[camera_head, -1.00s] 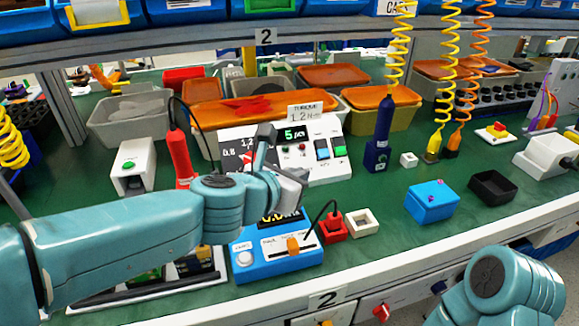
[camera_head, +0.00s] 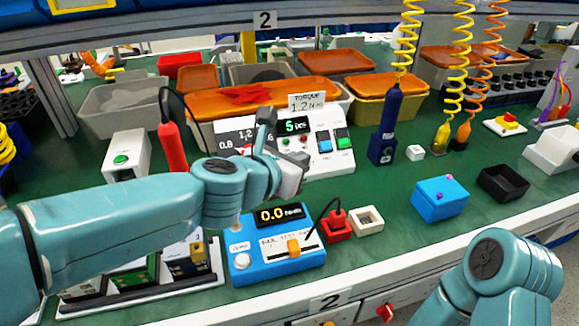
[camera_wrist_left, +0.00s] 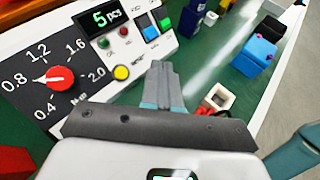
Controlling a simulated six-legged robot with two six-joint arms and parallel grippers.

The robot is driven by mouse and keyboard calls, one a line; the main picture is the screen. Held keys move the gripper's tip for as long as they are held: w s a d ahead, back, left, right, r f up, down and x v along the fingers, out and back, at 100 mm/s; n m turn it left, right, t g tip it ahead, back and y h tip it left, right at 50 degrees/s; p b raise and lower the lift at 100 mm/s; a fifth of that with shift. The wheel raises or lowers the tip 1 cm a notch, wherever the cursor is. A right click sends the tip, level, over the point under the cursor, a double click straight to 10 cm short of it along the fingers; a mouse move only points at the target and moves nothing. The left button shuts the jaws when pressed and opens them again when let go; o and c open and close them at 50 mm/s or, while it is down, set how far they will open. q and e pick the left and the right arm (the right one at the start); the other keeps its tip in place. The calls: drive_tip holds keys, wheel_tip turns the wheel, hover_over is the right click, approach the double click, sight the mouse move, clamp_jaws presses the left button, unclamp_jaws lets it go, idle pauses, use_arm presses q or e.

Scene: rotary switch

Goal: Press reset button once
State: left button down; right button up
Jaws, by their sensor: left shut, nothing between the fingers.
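The white control panel (camera_head: 322,158) stands on the green bench. I cannot read which button is labelled reset. My left gripper (camera_head: 300,158) is in front of the panel and hides part of its face in the head view. In the left wrist view its fingers (camera_wrist_left: 163,80) are together and empty, right of the yellow button and apart from it. My right gripper is out of frame.
A blue meter box (camera_head: 277,262) with a "0.0" display sits below the left gripper. A red screwdriver (camera_head: 173,145) stands left of the panel and a dark blue one (camera_head: 384,130) right of it.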

use_arm(q)
drive_tip(key=w+f+b, duration=0.1)
drive_tip(key=w+a+f+b, duration=0.1)
drive_tip(key=w+f, duration=0.1)
drive_tip(key=w+f+b, duration=0.1)
drive_tip(key=f, duration=0.1)
drive_tip(key=shift+w+a, duration=0.25)
drive_tip(key=shift+w, duration=0.1)
drive_tip(key=shift+w+a+f+b, duration=0.15)
drive_tip(key=shift+w+f+b, duration=0.2)
drive_tip(key=shift+w+f, duration=0.1)
drive_tip(key=shift+w, duration=0.1)
idle(1.4)
drive_tip(key=shift+w+a+f, duration=0.1)
drive_tip(key=shift+w+f, duration=0.1)
drive_tip(key=shift+f, duration=0.05)
drive_tip(key=shift+w+a+f+b, duration=0.1)
drive_tip(key=shift+w+f+b, duration=0.2)
drive_tip(key=shift+b, duration=0.1)
idle(0.6)
drive_tip(key=shift+s+r, duration=0.1)
idle(0.4)
drive_tip(key=shift+s+d+r+p, duration=0.2)
drive_tip(key=shift+s+r+p, duration=0.2)
drive_tip(key=shift+s+r, duration=0.1)
